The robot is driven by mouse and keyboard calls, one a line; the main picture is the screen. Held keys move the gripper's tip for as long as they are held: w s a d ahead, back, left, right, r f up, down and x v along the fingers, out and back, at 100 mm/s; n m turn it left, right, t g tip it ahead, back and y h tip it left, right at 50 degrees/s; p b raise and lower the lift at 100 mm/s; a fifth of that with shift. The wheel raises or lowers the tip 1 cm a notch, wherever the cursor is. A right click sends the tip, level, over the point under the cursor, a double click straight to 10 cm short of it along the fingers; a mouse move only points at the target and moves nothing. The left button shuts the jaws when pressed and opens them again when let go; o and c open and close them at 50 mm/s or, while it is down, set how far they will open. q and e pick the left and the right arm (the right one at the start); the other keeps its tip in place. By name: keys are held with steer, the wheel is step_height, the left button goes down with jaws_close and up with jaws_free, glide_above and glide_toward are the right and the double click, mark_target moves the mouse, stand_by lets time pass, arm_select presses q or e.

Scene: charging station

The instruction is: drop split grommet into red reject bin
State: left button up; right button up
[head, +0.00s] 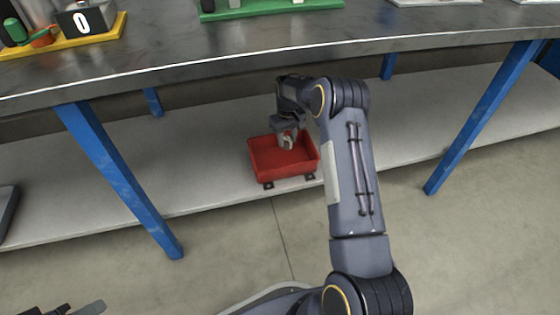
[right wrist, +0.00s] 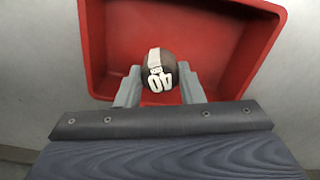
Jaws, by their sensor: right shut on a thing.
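The red reject bin (head: 262,163) stands on the lower shelf under the workbench, and its inside looks empty in the head view. My right gripper (head: 287,143) is over the bin, pointing down. In the right wrist view the right gripper (right wrist: 158,88) is shut on a dark round grommet (right wrist: 158,62) with a white band and the marking "40". The red bin (right wrist: 95,45) fills the background there, behind and around the grommet. Whether the grommet is split cannot be seen. At the bottom left of the head view, part of my left gripper (head: 85,308) shows; its jaws are unclear.
The steel workbench top (head: 330,35) runs above the shelf, close over my right arm. Blue legs (head: 118,180) and (head: 485,115) stand on both sides. The grey lower shelf (head: 200,160) is clear around the bin. A yellow tray (head: 105,37) and a green tray (head: 270,8) lie on the bench.

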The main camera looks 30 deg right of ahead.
steer(key=shift+f, duration=0.6)
arm_select(q)
steer(key=shift+f, duration=0.4)
arm_select(e)
steer(key=o, duration=1)
steer(key=shift+o, duration=0.2)
